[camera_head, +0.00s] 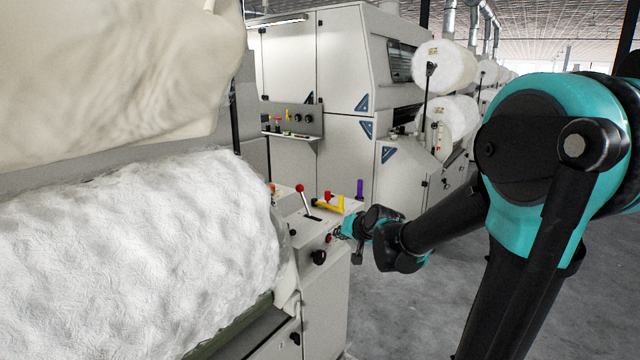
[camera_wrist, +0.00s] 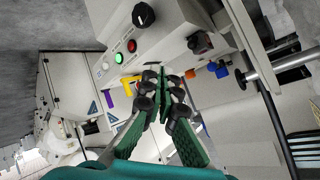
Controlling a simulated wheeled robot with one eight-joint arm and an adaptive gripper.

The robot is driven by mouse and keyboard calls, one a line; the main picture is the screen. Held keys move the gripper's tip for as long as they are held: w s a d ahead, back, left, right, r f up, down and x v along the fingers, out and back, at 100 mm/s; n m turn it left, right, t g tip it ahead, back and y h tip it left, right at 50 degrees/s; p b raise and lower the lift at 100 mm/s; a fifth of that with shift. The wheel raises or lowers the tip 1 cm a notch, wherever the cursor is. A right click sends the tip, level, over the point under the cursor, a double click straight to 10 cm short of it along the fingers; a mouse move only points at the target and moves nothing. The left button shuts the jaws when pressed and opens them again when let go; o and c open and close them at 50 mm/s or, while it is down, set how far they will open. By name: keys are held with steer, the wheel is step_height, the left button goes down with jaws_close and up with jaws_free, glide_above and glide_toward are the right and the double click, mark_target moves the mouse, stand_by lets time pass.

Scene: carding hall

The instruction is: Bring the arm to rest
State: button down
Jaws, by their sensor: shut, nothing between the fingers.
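My gripper (camera_head: 345,230) is at the end of my black and teal arm, close to the sloped control panel (camera_head: 318,228) of the near machine in the head view. In the wrist view my gripper (camera_wrist: 164,80) shows dark fingers with green pads, closed together with nothing between them. It is in front of the panel face. I cannot tell whether it touches the panel. The panel carries a red-knobbed lever (camera_head: 304,198) and a yellow handle (camera_head: 328,205). In the wrist view there are a green button (camera_wrist: 119,57), a red button (camera_wrist: 132,46) and a black knob (camera_wrist: 143,15).
A large white fibre roll (camera_head: 140,250) lies on the near machine at left. A tall pale cabinet machine (camera_head: 345,90) stands behind, with white rolls (camera_head: 443,66) on its right. Bare grey floor (camera_head: 400,315) shows between the near machine and my arm.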

steer(key=s+d+f+g+h, duration=0.1)
steer(key=s+d+f, duration=0.3)
steer(key=s, duration=0.4)
steer(key=s+d+f+n+g+h, duration=0.1)
steer(key=s+d+f+g+h, duration=0.1)
steer(key=s+d+f, duration=0.3)
steer(key=s+d+f+n+g+h, duration=0.1)
steer(key=s+d+f, duration=0.3)
steer(key=s, duration=0.8)
steer(key=shift+s+d+f+g+h, duration=0.25)
steer(key=shift+f+g+h, duration=0.25)
steer(key=shift+f+g, duration=0.35)
